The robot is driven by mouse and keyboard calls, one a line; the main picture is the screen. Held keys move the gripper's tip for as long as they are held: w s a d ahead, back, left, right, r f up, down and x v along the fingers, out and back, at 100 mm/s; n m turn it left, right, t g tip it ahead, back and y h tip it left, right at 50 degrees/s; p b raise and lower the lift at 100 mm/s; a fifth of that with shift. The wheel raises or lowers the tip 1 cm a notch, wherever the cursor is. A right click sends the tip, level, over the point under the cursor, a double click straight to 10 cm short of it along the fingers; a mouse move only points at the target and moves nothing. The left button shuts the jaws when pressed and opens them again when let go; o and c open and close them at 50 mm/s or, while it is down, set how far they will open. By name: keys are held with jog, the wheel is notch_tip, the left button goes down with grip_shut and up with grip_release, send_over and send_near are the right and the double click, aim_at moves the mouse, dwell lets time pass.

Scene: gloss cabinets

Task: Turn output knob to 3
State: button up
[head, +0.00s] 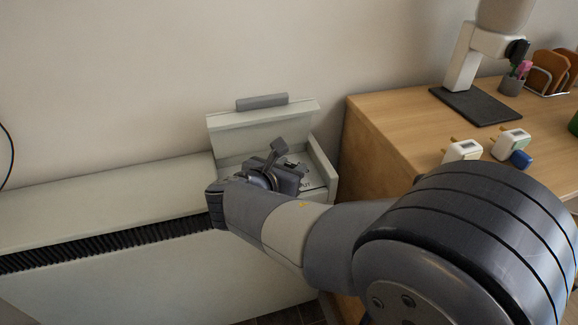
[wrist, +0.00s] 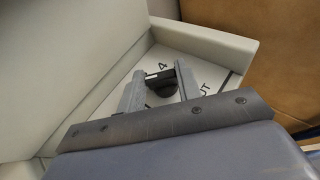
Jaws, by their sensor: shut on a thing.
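The output knob (wrist: 163,86) is black and sits on a pale panel inside an open box-like housing (head: 320,167). My gripper (wrist: 160,77) reaches down into the housing, with one finger on each side of the knob, shut on it. In the wrist view a printed 4 shows just beyond the knob, and the letters UT show to its right. Another mark near the left finger is partly hidden. The knob's pointer setting cannot be read. In the head view my gripper (head: 283,170) covers most of the panel.
The housing's raised lid (head: 262,118) with a grey handle stands behind my gripper. The housing's right wall stands close beside the gripper. A wooden desk (head: 385,110) on the right holds plug-in devices (head: 463,151), a lamp and a pen cup (head: 511,85). The white ledge (head: 110,195) at left is clear.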

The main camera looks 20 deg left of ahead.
jog(key=shift+c, duration=1.3)
jog(key=p, duration=0.1)
jog(key=m+h+p, duration=0.1)
jog(key=p, duration=0.1)
jog(key=shift+a+r+h, duration=0.15)
jog(key=shift+r+h, duration=0.1)
jog(key=shift+h, duration=0.05)
jog(key=m+g+h+p, duration=0.1)
jog(key=m+h+p, duration=0.1)
jog(key=p, duration=0.2)
jog(key=shift+a, duration=0.15)
jog(key=shift+w+f+m+h+p, duration=0.1)
jog(key=shift+f+m+h+p, duration=0.1)
jog(key=shift+m+h+p, duration=0.45)
jog(key=o, duration=1)
